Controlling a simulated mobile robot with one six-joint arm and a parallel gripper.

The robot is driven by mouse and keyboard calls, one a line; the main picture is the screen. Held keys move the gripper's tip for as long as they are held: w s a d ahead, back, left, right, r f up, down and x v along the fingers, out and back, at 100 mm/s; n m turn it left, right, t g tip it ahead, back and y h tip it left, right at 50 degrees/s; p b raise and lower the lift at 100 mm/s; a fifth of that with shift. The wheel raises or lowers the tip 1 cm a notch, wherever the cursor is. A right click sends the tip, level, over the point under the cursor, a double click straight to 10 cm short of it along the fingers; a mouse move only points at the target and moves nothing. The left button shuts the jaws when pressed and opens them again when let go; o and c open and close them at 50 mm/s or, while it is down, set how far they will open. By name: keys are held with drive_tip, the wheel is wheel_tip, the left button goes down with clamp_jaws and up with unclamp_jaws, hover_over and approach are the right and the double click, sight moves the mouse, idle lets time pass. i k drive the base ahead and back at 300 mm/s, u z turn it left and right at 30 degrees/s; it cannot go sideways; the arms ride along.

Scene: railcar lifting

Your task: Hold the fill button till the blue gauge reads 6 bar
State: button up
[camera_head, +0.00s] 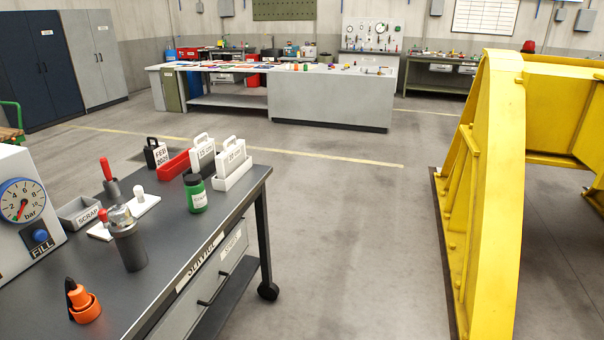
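The blue-rimmed gauge (22,201) is on a light grey panel at the left edge. Its dial carries numbers and the word bar. Its thin red needle seems to point down and slightly left, near the low end, but it is too small to read exactly. The blue fill button (40,236) sits below the gauge, above the label FILL. Nothing touches the button. My gripper is not in view.
The dark service bench (165,235) holds a dark cylinder with a metal top (129,245), a scrap bin (79,213), a green jar (196,195), and an orange holder (84,305). A yellow frame (495,180) stands right. Floor between is clear.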

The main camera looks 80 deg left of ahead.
sight(39, 235)
drive_tip(key=u, duration=1.75)
drive_tip(key=k, duration=0.15)
drive_tip(key=u, duration=2.55)
drive_tip(key=k, duration=0.9)
drive_tip(key=z, duration=0.15)
drive_tip(key=i, duration=0.9)
drive_tip(key=u, duration=0.05)
